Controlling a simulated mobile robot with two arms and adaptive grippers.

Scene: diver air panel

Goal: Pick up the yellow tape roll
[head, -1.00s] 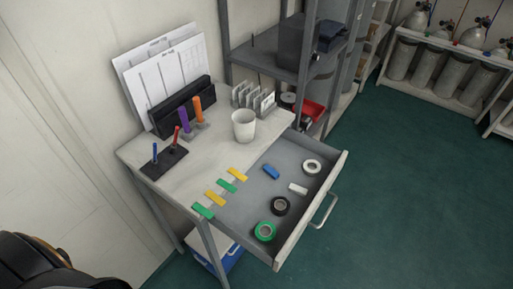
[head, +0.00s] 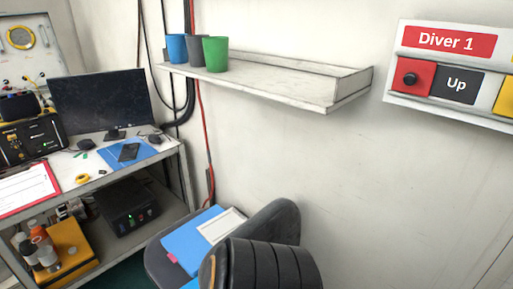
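A small yellow thing (head: 82,178), which looks like the yellow tape roll, lies on the desk (head: 108,184) at the left, near the front edge. It is too small for me to be sure. It lies between a red-edged clipboard (head: 28,188) and a blue mat (head: 128,152). Neither of my grippers is in view.
A black monitor (head: 98,100) and a yellow-and-black device (head: 32,138) stand on the desk. A chair (head: 272,224) holding a blue folder (head: 190,240) stands right of the desk. A wall shelf (head: 270,84) carries three cups (head: 216,54).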

